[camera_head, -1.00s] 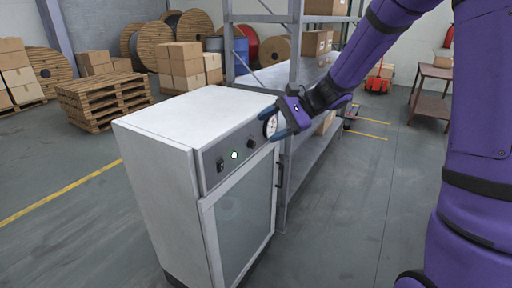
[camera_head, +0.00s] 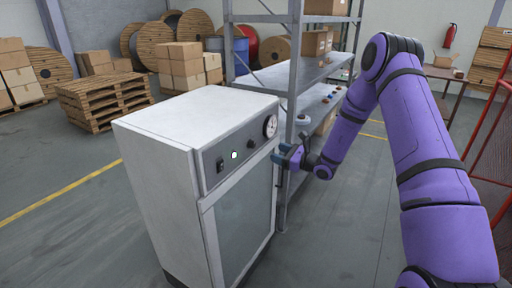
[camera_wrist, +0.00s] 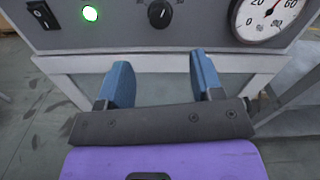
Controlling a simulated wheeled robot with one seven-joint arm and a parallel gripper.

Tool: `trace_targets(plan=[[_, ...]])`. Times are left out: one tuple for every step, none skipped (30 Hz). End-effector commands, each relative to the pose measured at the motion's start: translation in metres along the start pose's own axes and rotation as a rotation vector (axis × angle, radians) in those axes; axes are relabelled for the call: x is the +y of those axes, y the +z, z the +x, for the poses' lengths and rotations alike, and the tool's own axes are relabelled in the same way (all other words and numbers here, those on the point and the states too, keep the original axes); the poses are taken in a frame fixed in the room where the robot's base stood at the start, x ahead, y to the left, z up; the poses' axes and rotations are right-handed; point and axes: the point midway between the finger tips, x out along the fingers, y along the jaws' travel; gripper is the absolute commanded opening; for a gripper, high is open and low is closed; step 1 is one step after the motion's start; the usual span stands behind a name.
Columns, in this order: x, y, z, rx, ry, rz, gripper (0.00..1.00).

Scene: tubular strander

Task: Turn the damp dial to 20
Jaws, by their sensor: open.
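A grey-white cabinet (camera_head: 178,125) has a control strip along its top front. On the strip is a black knob (camera_head: 251,144), which in the wrist view (camera_wrist: 160,14) lies between a green light and a round gauge. I take this knob for the damp dial; I cannot read its setting. The white gauge (camera_wrist: 262,20) is cut off at the top; its numbers 20 and 60 show, with a red needle between them. My gripper (camera_head: 281,153) is open and empty, its blue fingers in front of the door just below the strip, below the knob (camera_wrist: 162,76) in the wrist view.
The strip also has a black switch (camera_wrist: 43,14) and a lit green light (camera_wrist: 90,13). A metal shelf rack (camera_head: 291,100) with boxes stands close behind the cabinet's right side. Red mesh (camera_head: 492,150) is at the far right. Floor in front is clear.

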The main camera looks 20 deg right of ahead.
Motion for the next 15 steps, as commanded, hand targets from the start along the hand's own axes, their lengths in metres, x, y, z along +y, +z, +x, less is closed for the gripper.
trace_targets(plan=[[0.0, -0.002, 0.002, -0.001, -0.003, 0.003, 0.6], [0.0, -0.002, 0.004, -0.001, -0.004, 0.004, 0.6], [0.0, -0.002, 0.007, -0.001, -0.004, 0.003, 0.6], [0.0, -0.002, 0.01, -0.001, -0.003, 0.003, 0.6], [0.0, -0.002, 0.013, -0.001, -0.003, 0.003, 0.6], [0.0, -0.001, 0.019, -0.002, -0.003, 0.002, 0.6], [0.0, -0.001, 0.024, -0.003, -0.002, 0.002, 0.6], [0.001, -0.001, 0.029, -0.003, -0.001, 0.002, 0.6], [0.0, -0.001, 0.036, -0.002, -0.001, 0.002, 0.6], [0.0, -0.001, 0.042, -0.002, -0.001, 0.001, 0.6], [0.0, -0.001, 0.047, -0.002, -0.001, 0.002, 0.6], [0.0, -0.001, 0.055, -0.002, -0.001, 0.002, 0.6], [0.0, -0.001, 0.06, -0.002, -0.001, 0.001, 0.6], [0.0, -0.001, 0.065, -0.002, -0.001, 0.001, 0.6], [0.0, -0.001, 0.072, -0.001, -0.001, 0.001, 0.6]])
